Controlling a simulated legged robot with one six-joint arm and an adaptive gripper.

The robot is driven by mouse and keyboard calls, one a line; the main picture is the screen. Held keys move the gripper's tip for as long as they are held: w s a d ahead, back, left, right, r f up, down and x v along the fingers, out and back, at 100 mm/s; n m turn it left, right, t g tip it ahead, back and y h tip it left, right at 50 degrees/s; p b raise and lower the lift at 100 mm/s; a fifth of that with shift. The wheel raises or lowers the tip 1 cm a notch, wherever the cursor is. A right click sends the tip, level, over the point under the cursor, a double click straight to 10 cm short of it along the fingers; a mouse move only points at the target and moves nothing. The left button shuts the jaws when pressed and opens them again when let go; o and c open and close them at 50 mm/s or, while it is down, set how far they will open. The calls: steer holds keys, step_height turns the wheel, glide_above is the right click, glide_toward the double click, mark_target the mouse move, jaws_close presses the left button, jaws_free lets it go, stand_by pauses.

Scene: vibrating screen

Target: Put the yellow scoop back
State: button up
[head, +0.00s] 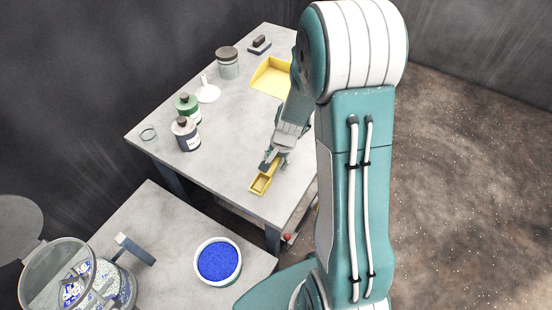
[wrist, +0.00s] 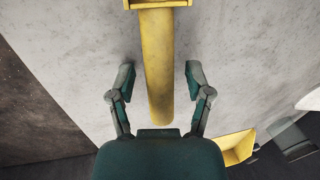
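The yellow scoop (head: 261,184) appears to lie on the far table near its front edge, with its tray toward the front. In the wrist view its long yellow handle (wrist: 158,70) runs between my fingers, and its tray is cut off at the top. My gripper (head: 272,161) is at the handle end of the scoop. In the wrist view my gripper (wrist: 160,77) has its two fingers apart, one on each side of the handle, with a visible gap on both sides. My fingers partly hide the handle in the head view.
The far table (head: 232,130) holds a yellow dustpan-like tray (head: 268,82), a white funnel (head: 208,94), a green bottle (head: 188,106), a dark bottle (head: 186,134) and a lidded jar (head: 228,63). The near table has a bowl of blue granules (head: 218,261) and a round sieve machine (head: 75,280).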

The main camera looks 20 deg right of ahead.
steer(key=v, duration=1.2)
steer(key=s+a+r+n+t, duration=0.1)
steer(key=s+a+r+n, duration=0.1)
steer(key=s+r, duration=0.3)
steer(key=s+a+r+n+t+h, duration=0.1)
steer(key=s+a+r+n, duration=0.2)
steer(key=s+r+n, duration=0.1)
steer(key=s+a+r+n+t, duration=0.1)
steer(key=s+a+r+n, duration=0.1)
steer(key=s+r+n, duration=0.2)
steer(key=s+r, duration=0.2)
steer(key=s, duration=0.1)
steer(key=shift+s+a+r+t+h, duration=0.3)
steer(key=shift+a+r+t, duration=0.05)
steer(key=shift+t, duration=0.05)
